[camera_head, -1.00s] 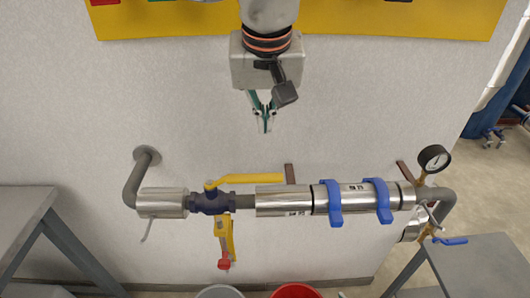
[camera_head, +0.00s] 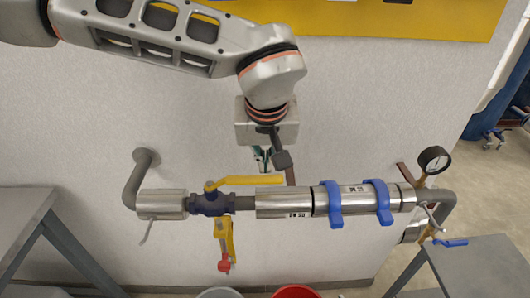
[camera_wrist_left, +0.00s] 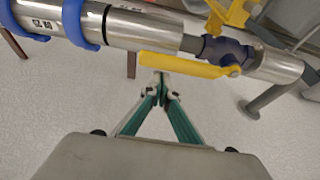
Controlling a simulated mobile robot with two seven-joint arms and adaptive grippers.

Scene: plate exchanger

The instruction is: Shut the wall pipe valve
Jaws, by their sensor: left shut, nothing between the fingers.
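The wall pipe valve has a dark blue body (camera_head: 212,203) and a long yellow lever handle (camera_head: 250,181). The lever lies along the pipe, pointing right in the head view. In the left wrist view the lever (camera_wrist_left: 185,66) runs across just ahead of my fingertips, and the valve body (camera_wrist_left: 226,50) sits beyond it. My left gripper (camera_head: 263,167) is shut and empty, its green fingers just above the lever's right part in the head view. Its fingertips (camera_wrist_left: 162,80) look very close to the lever; I cannot tell whether they touch. My right gripper is not in view.
The steel pipe (camera_head: 285,203) carries blue clamps (camera_head: 335,204) and a pressure gauge (camera_head: 434,160) at right. A yellow and red fitting (camera_head: 224,247) hangs below the valve. Grey tables stand left (camera_head: 22,220) and right (camera_head: 485,262). Buckets, one red (camera_head: 297,292), sit below.

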